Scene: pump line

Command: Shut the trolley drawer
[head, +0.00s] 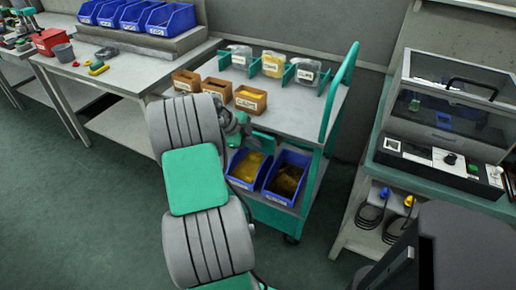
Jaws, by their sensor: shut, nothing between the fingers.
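The trolley (306,115) stands in the middle, with a grey top, teal frame and a tall teal handle at its right. Two blue bins (284,176) with yellow and brown contents sit low at its near side, below the top; I cannot tell whether they stand in the drawer or on a shelf. A teal panel (264,143) shows at the trolley's near edge beside my gripper. My gripper (242,128) is at that edge, shut and empty, partly hidden by my arm. The drawer itself, and how far open it is, cannot be made out.
Small brown boxes (250,99) and clear bags (273,64) between teal dividers stand on the trolley top. A workbench (110,75) with blue bins and tools is at the left. A bench with a clear-lidded case (450,95) is at the right. Green floor is open at lower left.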

